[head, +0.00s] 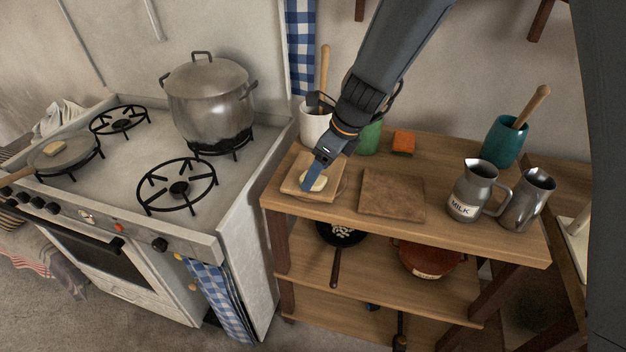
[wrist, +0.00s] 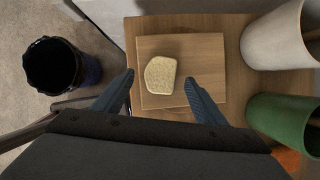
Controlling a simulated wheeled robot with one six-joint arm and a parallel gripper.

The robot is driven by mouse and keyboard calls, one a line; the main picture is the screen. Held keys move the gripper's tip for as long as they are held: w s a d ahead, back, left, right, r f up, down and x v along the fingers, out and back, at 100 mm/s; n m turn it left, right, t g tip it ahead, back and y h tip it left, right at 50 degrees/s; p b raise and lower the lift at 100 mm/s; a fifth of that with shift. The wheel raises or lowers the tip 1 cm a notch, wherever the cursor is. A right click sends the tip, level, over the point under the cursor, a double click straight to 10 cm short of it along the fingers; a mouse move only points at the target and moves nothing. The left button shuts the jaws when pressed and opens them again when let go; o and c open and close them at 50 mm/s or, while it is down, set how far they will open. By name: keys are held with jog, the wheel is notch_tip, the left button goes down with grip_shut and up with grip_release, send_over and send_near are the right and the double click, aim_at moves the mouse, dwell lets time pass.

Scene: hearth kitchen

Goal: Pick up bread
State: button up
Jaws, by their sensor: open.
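The bread (wrist: 160,75) is a pale slice with a thin crust. It lies flat on a square wooden board (wrist: 207,50) in the wrist view. In the head view the bread (head: 314,182) shows partly behind my gripper (head: 315,175), at the left end of the wooden shelf top. My gripper also shows in the wrist view (wrist: 158,82), with its two blue fingers apart on either side of the slice. It is open and empty. I cannot tell how far above the board the fingertips are.
A white crock (head: 316,122) and a green container (head: 369,137) stand close behind the board. A second wooden board (head: 392,195), a milk jug (head: 468,190) and a metal pitcher (head: 528,198) are to the right. The stove with a large pot (head: 208,103) is left.

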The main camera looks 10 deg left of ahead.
jog(key=shift+x, duration=1.05)
jog(key=c, duration=1.1)
